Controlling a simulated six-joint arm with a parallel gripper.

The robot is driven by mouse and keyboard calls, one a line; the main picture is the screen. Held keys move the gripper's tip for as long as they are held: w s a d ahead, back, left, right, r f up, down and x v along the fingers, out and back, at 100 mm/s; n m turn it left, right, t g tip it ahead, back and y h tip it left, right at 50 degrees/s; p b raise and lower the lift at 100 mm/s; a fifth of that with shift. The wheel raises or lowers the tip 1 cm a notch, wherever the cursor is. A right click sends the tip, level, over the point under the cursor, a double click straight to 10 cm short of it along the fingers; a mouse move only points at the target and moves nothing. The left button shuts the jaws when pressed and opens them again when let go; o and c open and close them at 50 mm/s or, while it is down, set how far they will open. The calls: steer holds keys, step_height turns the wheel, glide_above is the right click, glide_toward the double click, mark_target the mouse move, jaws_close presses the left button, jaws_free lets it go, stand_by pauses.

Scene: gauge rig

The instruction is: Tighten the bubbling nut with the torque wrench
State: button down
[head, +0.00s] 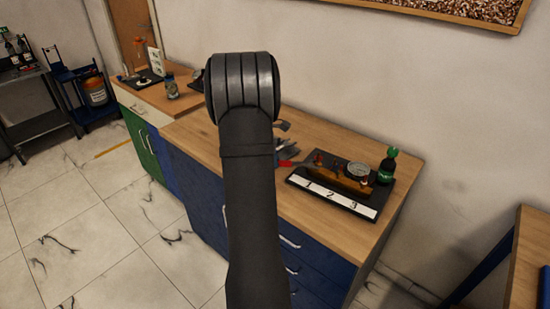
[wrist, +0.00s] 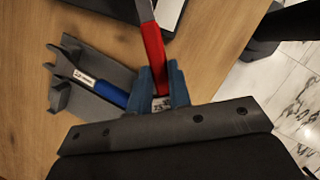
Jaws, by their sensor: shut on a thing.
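My gripper (wrist: 160,97) is shut on a red-handled wrench (wrist: 153,50); its blue fingertips close around the handle end, by a small white label. The wrench's grey shaft runs up out of the wrist view, and its red part shows beside my arm in the head view (head: 286,163). A blue-handled tool (wrist: 100,87) lies in a grey holder (wrist: 108,67) left of the fingers. The brass manifold (head: 338,180) with red-topped fittings and a round gauge (head: 357,170) stands on a black board numbered 1, 2, 3. Bubbles on any nut are too small to see.
A dark bottle with a green label (head: 387,166) stands by the manifold's right end. The wooden bench top (head: 312,133) is clear behind the board. A jar (head: 171,87) and other items stand on the farther bench at left. My arm hides the bench's middle.

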steer(key=shift+w+a, duration=0.15)
steer(key=shift+a, duration=0.95)
steer(key=shift+w+a, duration=0.1)
steer(key=shift+a, duration=1)
steer(key=shift+r, duration=2.3)
